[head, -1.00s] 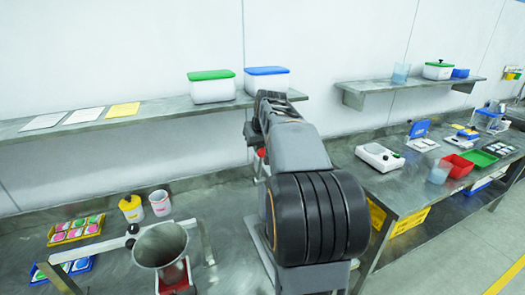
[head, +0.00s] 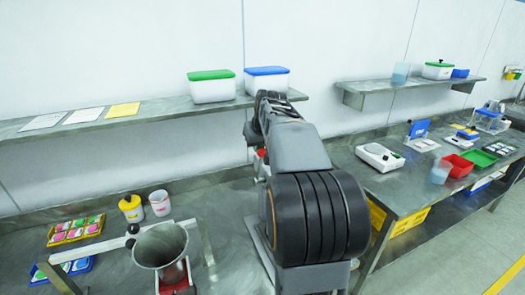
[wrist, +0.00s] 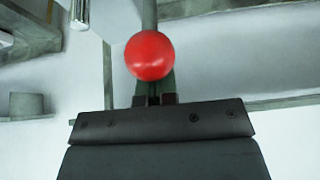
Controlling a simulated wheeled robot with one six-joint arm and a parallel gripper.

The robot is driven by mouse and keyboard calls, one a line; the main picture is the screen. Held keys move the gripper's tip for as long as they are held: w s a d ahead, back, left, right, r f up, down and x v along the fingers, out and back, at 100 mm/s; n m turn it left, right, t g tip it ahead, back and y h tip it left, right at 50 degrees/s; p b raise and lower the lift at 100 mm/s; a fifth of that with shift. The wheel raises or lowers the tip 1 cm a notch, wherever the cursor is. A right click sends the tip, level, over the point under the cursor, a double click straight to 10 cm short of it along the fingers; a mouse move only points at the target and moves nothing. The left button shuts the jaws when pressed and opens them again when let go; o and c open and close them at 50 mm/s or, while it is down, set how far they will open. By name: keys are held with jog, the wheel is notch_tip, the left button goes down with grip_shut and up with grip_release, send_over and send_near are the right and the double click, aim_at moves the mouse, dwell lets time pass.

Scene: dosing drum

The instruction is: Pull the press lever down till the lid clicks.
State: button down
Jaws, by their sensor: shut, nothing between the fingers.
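The press lever's round red knob (wrist: 150,56) shows large in the wrist view, just beyond my gripper (wrist: 154,98). A grey rod (wrist: 149,14) runs up behind the knob to the top of that view. My gripper is shut with nothing held, and its fingers point at the underside of the knob. I cannot tell whether the fingertips touch it. In the head view only a bit of the red knob (head: 262,153) shows at the left edge of my arm. The lid and most of the press are hidden behind my arm.
A metal funnel (head: 160,246) on a red base stands left of my arm. A shelf above holds a green-lidded box (head: 211,87) and a blue-lidded box (head: 267,84). A second bench is at right.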

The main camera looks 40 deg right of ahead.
aim_at(262, 154)
jog(key=shift+s+a+f+b, duration=0.15)
jog(key=shift+s+f+b, duration=0.05)
jog(key=shift+s+b, duration=0.2)
jog(key=shift+f, duration=0.1)
jog(key=shift+s+a+f+b, duration=0.1)
jog(key=shift+s+f+b, duration=0.25)
jog(key=shift+s+b, duration=0.35)
jog(key=shift+s+a+f+b, duration=0.1)
jog(key=shift+s+a+b, duration=0.05)
jog(key=shift+s+b, duration=0.25)
jog(key=shift+f, duration=0.1)
jog(key=shift+s+a+f+b, duration=0.15)
jog(key=shift+s+f+b, duration=0.4)
jog(key=shift+b, duration=0.3)
jog(key=shift+s+a+f+b, duration=0.1)
jog(key=shift+s+b, duration=0.25)
jog(key=shift+s, duration=0.1)
jog(key=shift+f, duration=0.1)
